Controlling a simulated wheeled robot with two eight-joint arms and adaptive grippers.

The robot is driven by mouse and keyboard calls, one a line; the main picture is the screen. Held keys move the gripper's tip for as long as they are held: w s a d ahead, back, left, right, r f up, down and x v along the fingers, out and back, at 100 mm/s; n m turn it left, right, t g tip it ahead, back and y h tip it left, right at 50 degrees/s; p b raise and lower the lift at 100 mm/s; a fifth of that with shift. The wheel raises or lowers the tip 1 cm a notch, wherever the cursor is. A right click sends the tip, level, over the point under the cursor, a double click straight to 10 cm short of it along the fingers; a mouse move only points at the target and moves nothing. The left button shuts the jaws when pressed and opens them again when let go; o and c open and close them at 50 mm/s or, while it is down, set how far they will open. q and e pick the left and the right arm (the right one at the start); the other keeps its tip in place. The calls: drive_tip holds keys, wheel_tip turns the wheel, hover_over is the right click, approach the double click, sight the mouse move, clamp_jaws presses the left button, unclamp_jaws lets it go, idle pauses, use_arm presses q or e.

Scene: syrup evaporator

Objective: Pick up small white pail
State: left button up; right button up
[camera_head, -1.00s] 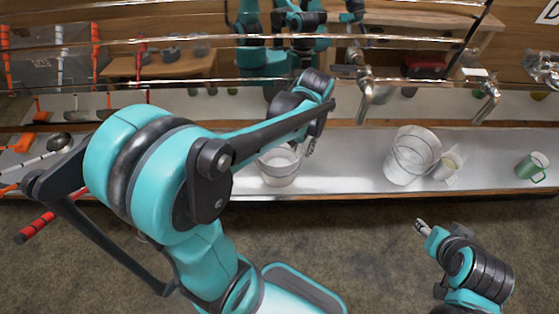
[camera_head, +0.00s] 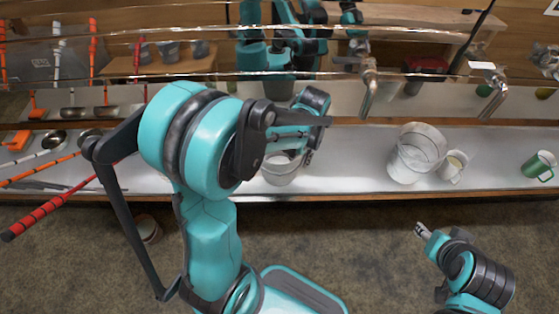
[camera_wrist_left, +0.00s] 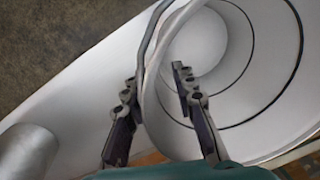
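The small white pail (camera_head: 280,174) stands on the pale shelf, partly hidden by my left arm in the head view. In the left wrist view the pail (camera_wrist_left: 238,85) fills the right side, its open mouth facing the camera. My left gripper (camera_head: 308,158) is at the pail's right rim in the head view. In the left wrist view its two fingers (camera_wrist_left: 156,80) are apart, one inside the mouth and one outside, with the rim between them. Contact with the wall cannot be told. My right gripper (camera_head: 422,231) hangs in front of the shelf, away from the pail; its opening is too small to tell.
A larger white pail (camera_head: 413,158), a pitcher (camera_head: 452,167) and a green mug (camera_head: 538,166) stand to the right. Metal taps (camera_head: 368,90) hang above the shelf. Ladles and striped-handled tools lie at left. A grey cylinder (camera_wrist_left: 25,152) shows in the left wrist view.

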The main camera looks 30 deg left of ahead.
use_arm(q)
clamp_jaws()
